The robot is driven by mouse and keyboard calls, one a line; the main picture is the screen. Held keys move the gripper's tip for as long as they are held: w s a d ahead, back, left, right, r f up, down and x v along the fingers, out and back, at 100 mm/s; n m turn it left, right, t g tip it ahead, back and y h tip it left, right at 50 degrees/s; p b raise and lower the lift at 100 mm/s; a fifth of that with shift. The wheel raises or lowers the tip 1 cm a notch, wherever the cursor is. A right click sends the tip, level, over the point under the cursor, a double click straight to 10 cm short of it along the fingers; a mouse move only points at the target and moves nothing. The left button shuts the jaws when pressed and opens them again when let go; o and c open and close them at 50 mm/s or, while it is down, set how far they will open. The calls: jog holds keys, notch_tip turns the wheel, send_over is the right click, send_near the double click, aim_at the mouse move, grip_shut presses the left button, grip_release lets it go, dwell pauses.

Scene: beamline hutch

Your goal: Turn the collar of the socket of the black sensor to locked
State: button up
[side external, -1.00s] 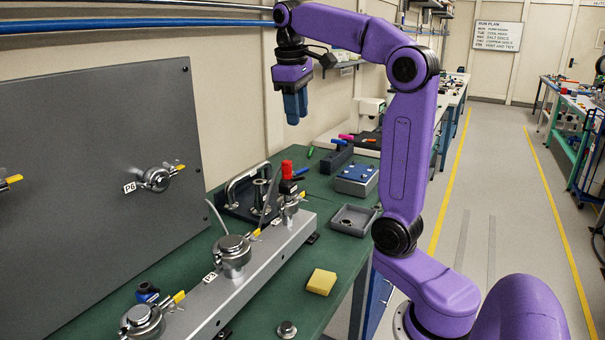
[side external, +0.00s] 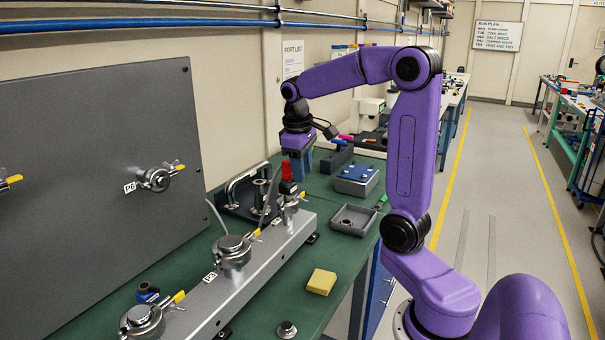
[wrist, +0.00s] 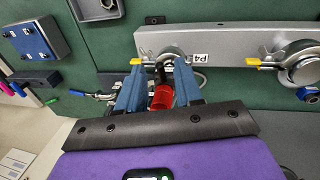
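A part with a red top (side external: 287,172) and a black lower section stands upright on the P4 clamp port (side external: 290,208) at the far end of the grey rail; no other part standing in a port looks black. In the wrist view the red part (wrist: 162,97) lies between my fingers, its black section (wrist: 160,73) pointing to the P4 clamp. A yellow lever (wrist: 137,62) sticks out left of that clamp. My gripper (wrist: 160,68) is open, one blue finger on each side; contact cannot be told. In the side view my gripper (side external: 299,165) is just behind the red top.
The rail (side external: 262,262) also carries the P3 clamp (side external: 232,250) and a nearer one (side external: 142,318). A blue-and-black part (side external: 147,293) sits beside the nearer clamp. A grey tray (side external: 353,220), blue-topped box (side external: 357,180) and yellow block (side external: 321,281) stand on the green bench.

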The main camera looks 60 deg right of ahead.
jog(key=shift+d+f, duration=0.15)
jog(key=shift+f, duration=0.7)
grip_shut()
